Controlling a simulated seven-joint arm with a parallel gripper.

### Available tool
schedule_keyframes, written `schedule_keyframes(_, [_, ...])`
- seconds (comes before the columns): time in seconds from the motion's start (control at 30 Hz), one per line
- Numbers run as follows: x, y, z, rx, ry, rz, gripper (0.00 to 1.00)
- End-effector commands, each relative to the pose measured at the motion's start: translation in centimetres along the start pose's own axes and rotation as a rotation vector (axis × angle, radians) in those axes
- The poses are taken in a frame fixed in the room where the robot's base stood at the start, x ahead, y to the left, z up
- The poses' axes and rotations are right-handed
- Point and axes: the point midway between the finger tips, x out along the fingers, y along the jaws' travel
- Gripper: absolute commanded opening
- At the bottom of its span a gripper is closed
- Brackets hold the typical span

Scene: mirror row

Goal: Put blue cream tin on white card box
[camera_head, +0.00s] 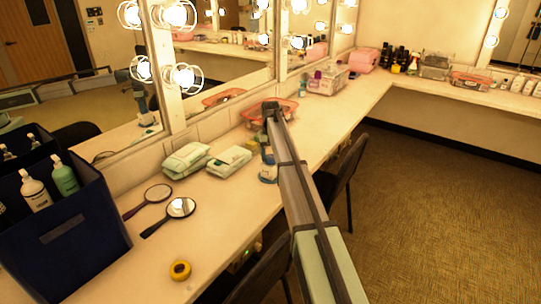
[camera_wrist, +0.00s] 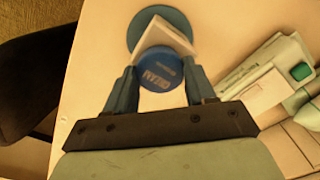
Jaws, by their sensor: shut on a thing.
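The blue cream tin (camera_wrist: 162,72) is a round blue lid with pale lettering, seen in the wrist view. My gripper (camera_wrist: 160,66) is shut on it, one blue finger on each side. The white card box (camera_wrist: 168,36) shows just beyond the tin, partly hidden by it. A flat blue disc (camera_wrist: 134,32) shows around the box, apparently under it. I cannot tell whether the tin touches the box. In the head view my gripper (camera_head: 267,157) is over the counter near the box, and the tin is too small there to make out clearly.
Packs of wipes (camera_head: 228,160) lie left of my gripper. An orange basket (camera_head: 285,112) stands behind it. Two hand mirrors (camera_head: 180,208), a yellow tape roll (camera_head: 180,270) and a dark blue bin (camera_head: 75,235) are farther left. The counter's front edge is close, with chairs below.

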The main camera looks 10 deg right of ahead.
Motion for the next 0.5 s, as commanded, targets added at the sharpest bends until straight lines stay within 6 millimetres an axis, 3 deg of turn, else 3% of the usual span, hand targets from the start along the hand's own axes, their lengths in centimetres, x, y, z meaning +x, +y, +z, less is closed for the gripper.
schedule_keyframes(0.23, [0.28,0.00,0.00,0.000,0.000,0.000,0.24])
schedule_keyframes(0.27, [0.27,0.00,-0.01,0.000,0.000,0.000,0.56])
schedule_keyframes(0.5, [0.25,0.00,-0.01,0.000,0.000,0.000,0.79])
